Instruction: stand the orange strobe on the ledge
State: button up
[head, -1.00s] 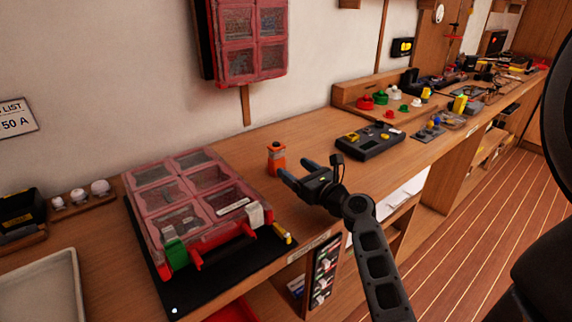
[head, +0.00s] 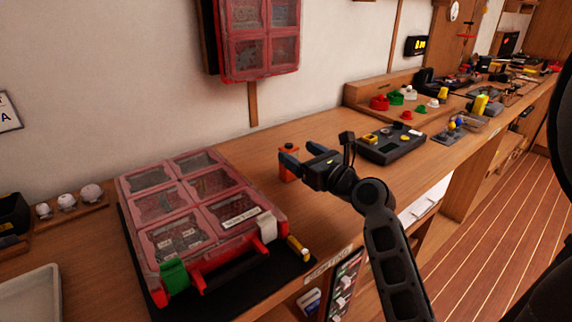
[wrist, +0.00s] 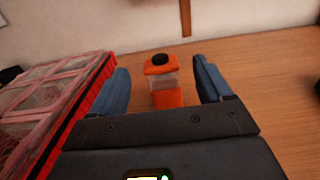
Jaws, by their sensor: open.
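The orange strobe (head: 289,166), with a clear middle band and a black cap, stands upright on the wooden bench. It is partly hidden by my gripper in the head view. My gripper (head: 297,152) is open, with its blue fingers reaching towards the strobe. In the wrist view the strobe (wrist: 166,97) stands between the two fingers of my gripper (wrist: 161,80), with a visible gap on each side. A raised wooden ledge (head: 362,92) along the wall carries red, green and white caps.
A red-framed clear case (head: 150,219) lies left of the strobe on a black mat. A dark box (head: 392,146) with a yellow part sits to the right. White domes (head: 67,202) stand on a small rack at far left.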

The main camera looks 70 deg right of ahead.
aim_at(291, 146)
jog(key=x, duration=0.7)
jog(key=shift+r+p, duration=0.2)
jog(key=shift+p, duration=0.15)
grip_shut()
dwell(0.4)
jog(key=shift+r, duration=0.1)
